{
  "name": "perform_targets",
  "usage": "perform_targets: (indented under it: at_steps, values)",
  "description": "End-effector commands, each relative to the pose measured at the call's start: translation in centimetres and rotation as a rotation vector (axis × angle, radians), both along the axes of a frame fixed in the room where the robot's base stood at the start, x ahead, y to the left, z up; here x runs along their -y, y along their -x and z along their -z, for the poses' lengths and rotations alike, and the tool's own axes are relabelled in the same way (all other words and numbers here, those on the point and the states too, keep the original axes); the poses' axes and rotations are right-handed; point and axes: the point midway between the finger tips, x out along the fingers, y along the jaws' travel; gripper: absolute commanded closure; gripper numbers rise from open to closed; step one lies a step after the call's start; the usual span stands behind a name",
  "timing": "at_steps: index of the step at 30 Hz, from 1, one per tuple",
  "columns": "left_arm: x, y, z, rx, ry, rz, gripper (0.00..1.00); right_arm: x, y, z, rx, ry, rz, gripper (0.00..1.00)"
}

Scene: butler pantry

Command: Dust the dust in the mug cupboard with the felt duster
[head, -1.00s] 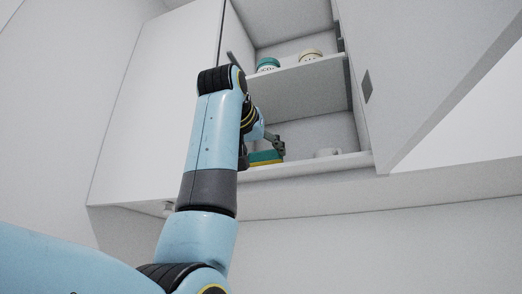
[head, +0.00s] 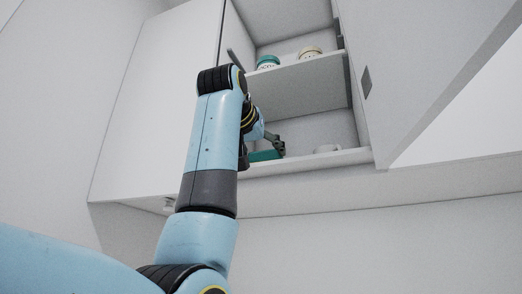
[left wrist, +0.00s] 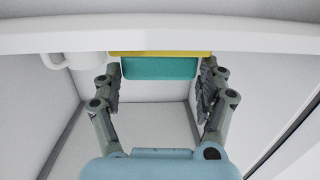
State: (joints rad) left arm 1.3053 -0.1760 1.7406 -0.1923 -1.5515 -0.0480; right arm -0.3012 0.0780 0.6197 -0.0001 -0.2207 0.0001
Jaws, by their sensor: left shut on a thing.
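The felt duster (head: 263,156), a teal block with a yellow layer, is low in the open cupboard, just above or on the bottom shelf; I cannot tell which. My left gripper (head: 279,147) is shut on it. In the left wrist view the duster (left wrist: 160,66) sits between the two fingers of the left gripper (left wrist: 160,78). A white mug (head: 327,149) stands on the same shelf to the right; it also shows in the left wrist view (left wrist: 75,60). No dust can be made out. My right gripper is out of view.
The bottom shelf's front edge (head: 310,161) hides the lower part of the duster and mug. A teal jar (head: 268,62) and a cream jar (head: 310,52) stand on the upper shelf (head: 300,72). An open door (head: 420,70) hangs at the right.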

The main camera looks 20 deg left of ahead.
Motion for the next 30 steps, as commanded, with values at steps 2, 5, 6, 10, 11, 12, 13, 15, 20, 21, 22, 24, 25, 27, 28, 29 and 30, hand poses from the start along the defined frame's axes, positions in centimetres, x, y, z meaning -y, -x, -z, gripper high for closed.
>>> perform_targets:
  at_steps: [2, 5, 6, 10, 11, 12, 13, 15, 20, 21, 22, 24, 25, 27, 28, 29, 30]
  values:
    - [0.0, 0.0, 0.2, 0.001, 0.0, 0.0, 0.76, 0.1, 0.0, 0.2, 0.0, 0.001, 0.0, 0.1]
    - [0.0, 0.0, 0.4, 0.001, 0.0, 0.0, 0.76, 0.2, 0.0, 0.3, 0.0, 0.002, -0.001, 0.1]
    - [0.0, 0.0, 0.5, 0.001, 0.0, 0.0, 0.76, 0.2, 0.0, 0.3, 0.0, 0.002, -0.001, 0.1]
    - [0.0, 0.0, 0.7, 0.001, 0.0, 0.0, 0.76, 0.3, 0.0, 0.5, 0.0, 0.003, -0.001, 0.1]
    - [0.0, 0.0, 0.8, 0.001, 0.0, 0.0, 0.76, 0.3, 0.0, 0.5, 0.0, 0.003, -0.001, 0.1]
    - [0.0, 0.0, 0.9, 0.001, 0.0, 0.0, 0.76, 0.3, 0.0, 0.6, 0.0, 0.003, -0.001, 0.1]
    - [0.0, 0.0, 0.9, 0.001, 0.0, 0.0, 0.76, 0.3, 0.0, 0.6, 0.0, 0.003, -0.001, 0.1]
    - [0.0, 0.0, 1.1, 0.001, 0.0, 0.0, 0.76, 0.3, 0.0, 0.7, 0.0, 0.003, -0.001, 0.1]
    - [0.0, 0.0, 1.4, 0.0, 0.0, 0.0, 0.76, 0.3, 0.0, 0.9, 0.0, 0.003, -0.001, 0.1]
    - [0.0, 0.0, 1.5, 0.0, 0.0, 0.0, 0.76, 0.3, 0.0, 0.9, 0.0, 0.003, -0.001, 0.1]
    - [0.0, 0.0, 1.5, 0.0, 0.0, 0.0, 0.76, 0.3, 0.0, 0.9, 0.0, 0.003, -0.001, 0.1]
    - [0.1, 0.0, 1.4, 0.0, 0.0, 0.001, 0.76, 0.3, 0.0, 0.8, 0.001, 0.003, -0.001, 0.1]
    - [0.3, 0.0, 1.4, 0.0, 0.0, 0.002, 0.76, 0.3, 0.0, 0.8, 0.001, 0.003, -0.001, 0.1]
    - [0.9, 0.0, 1.4, -0.001, 0.001, 0.003, 0.76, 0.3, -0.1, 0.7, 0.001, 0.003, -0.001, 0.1]
    - [1.2, 0.0, 1.4, -0.001, 0.001, 0.003, 0.76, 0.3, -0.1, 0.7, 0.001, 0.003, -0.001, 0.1]
    - [1.5, 0.0, 1.4, -0.002, 0.001, 0.004, 0.76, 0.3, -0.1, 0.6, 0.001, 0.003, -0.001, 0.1]
    - [1.9, 0.1, 1.4, -0.002, 0.001, 0.004, 0.76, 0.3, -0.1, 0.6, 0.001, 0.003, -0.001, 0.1]
